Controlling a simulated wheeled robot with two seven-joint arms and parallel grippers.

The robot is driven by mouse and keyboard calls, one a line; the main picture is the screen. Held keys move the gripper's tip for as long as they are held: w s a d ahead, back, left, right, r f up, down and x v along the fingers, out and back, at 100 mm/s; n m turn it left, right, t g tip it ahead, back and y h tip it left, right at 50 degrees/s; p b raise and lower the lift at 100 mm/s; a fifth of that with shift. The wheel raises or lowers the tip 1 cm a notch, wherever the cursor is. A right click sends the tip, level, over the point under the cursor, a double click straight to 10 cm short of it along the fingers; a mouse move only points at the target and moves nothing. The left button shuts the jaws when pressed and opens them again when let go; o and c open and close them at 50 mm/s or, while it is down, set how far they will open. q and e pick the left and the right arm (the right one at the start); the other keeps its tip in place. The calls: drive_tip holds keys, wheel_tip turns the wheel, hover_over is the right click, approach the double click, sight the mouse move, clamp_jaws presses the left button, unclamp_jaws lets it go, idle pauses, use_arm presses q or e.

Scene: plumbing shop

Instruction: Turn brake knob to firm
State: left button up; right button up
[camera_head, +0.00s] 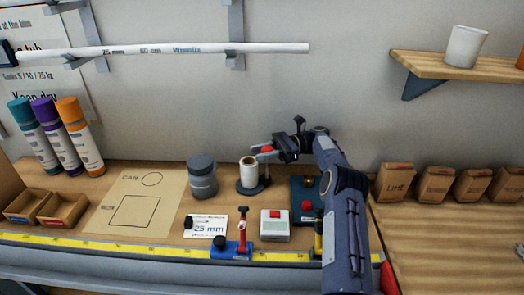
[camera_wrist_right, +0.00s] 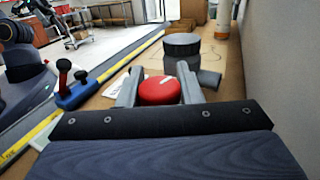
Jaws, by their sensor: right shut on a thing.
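A red round knob (camera_wrist_right: 160,90) sits between the two grey fingers of my right gripper (camera_wrist_right: 160,88) in the right wrist view. The fingers are shut on its sides. In the head view only a bit of the red knob (camera_head: 266,149) shows at the tip of my right gripper (camera_head: 264,152), above a white spool (camera_head: 249,172) on a dark stand (camera_head: 250,188). Any marking for firm is not visible. The knob's join to the stand is hidden. My left gripper is not in view.
A grey jar (camera_head: 202,178) stands left of the spool. A blue clamp with a red lever (camera_head: 242,236), a pale box with a red button (camera_head: 274,226) and a dark blue box (camera_head: 309,190) sit in front and right. The marked board (camera_head: 122,222) is bare.

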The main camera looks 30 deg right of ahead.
drive_tip(key=o, duration=1)
drive_tip(key=shift+r, duration=0.3)
wheel_tip(320, 180, up, 3)
drive_tip(key=shift+f, duration=0.2)
drive_tip(key=s+a+r+b, duration=0.1)
drive_tip(key=s+a+r, duration=0.1)
drive_tip(key=s+r, duration=0.1)
drive_tip(key=s+a+r+b, duration=0.1)
drive_tip(key=s+a+r, duration=0.1)
drive_tip(key=s, duration=0.3)
drive_tip(key=s+a+r+b, duration=0.1)
drive_tip(key=s+a+r, duration=0.2)
drive_tip(key=s+r, duration=0.1)
drive_tip(key=shift+a+r, duration=0.1)
drive_tip(key=shift+r, duration=0.3)
